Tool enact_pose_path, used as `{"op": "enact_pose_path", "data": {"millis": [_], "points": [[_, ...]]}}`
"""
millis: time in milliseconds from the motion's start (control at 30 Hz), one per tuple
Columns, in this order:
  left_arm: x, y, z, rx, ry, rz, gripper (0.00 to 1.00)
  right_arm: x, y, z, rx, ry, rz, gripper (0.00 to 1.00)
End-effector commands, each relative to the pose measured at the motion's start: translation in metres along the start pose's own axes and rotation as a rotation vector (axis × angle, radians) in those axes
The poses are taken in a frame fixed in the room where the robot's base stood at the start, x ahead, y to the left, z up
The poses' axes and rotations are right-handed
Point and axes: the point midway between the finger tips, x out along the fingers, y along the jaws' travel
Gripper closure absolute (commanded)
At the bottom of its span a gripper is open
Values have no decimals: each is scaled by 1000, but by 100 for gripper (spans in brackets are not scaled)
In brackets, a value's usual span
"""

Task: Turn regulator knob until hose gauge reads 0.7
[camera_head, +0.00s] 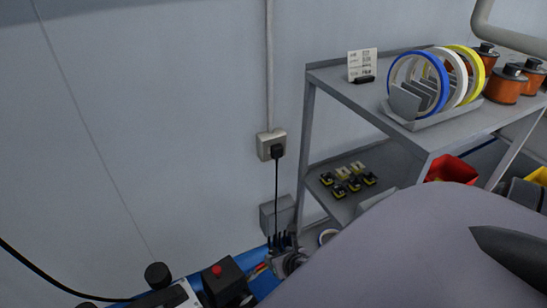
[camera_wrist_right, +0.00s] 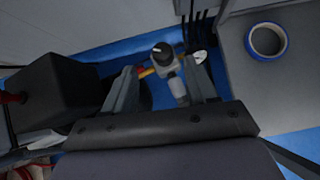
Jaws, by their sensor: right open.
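The regulator's black knob (camera_wrist_right: 163,49) shows in the right wrist view, on a pale grey body. My right gripper (camera_wrist_right: 160,70) is open, its two fingers on either side of the regulator in the picture. The knob appears just beyond the fingertips; I cannot tell whether either finger touches it. A small white dial, likely the gauge (camera_wrist_right: 200,57), shows beside the right-hand finger, too small to read. My left gripper is not in view.
A black box with a red button (camera_head: 220,281) stands close left of the regulator area. Black cables (camera_head: 277,240) hang behind. A blue tape roll (camera_wrist_right: 267,40) lies to the right on a grey surface. A shelf (camera_head: 330,78) with tape rolls and copper spools stands right.

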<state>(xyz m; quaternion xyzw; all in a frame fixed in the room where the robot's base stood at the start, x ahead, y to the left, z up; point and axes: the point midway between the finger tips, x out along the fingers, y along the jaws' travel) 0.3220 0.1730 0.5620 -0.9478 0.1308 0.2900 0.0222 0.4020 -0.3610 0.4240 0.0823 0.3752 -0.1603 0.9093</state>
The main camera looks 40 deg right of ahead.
Motion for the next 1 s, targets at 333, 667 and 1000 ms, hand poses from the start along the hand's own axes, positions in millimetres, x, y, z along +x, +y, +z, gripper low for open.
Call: {"op": "enact_pose_path", "data": {"millis": [333, 667, 1000], "points": [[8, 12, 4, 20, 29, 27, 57, 44, -3, -2, -36, -3, -10, 43], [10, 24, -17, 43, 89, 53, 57, 73, -3, 0, -34, -3, -7, 43], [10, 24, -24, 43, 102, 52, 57, 74, -3, 0, -34, -2, -7, 56]]}}
